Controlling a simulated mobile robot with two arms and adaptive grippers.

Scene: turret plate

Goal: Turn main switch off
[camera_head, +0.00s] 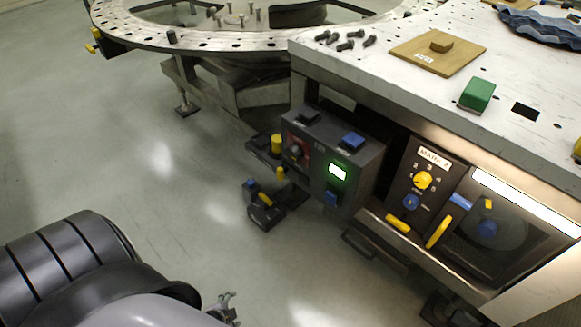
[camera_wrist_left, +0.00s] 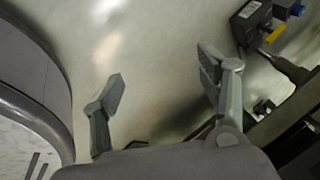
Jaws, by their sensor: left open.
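The grey control box (camera_head: 335,160) is fixed under the front left part of the workbench. On its left face is a red panel with a dark rotary knob (camera_head: 295,152), which looks like the main switch; its exact setting is too small to tell. My left gripper (camera_head: 226,308) is low at the bottom edge of the head view, apart from the box. In the left wrist view my gripper (camera_wrist_left: 162,82) has its fingers spread, with only floor between them. My right gripper is not in view.
A black unit with blue and yellow parts (camera_head: 264,206) is low beside the box; a similar unit (camera_wrist_left: 252,18) shows in the wrist view. Another panel with yellow and blue knobs (camera_head: 425,185) is to the right. A round turret plate (camera_head: 190,42) stands behind. The floor (camera_head: 130,130) at left is clear.

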